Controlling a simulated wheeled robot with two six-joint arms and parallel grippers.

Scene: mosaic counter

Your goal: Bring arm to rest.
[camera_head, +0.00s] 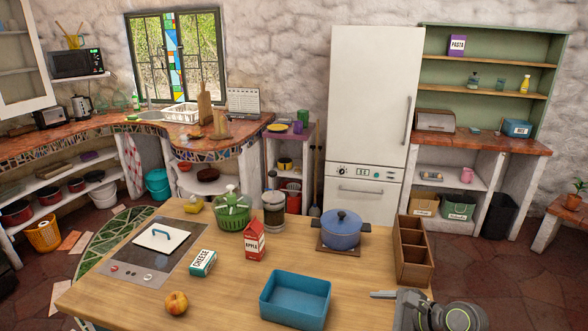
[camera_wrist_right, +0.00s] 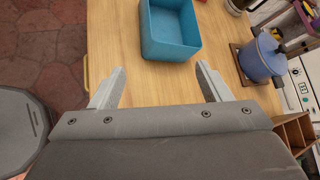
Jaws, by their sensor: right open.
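My right gripper (camera_head: 384,295) is at the right front of the wooden table (camera_head: 360,272) in the head view, right of the blue tray. In the right wrist view, its two fingers (camera_wrist_right: 160,82) are spread apart with nothing between them. The table top and the blue tray lie beyond the fingertips there. My left gripper is not in view.
A white fridge (camera_head: 368,120) stands behind.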

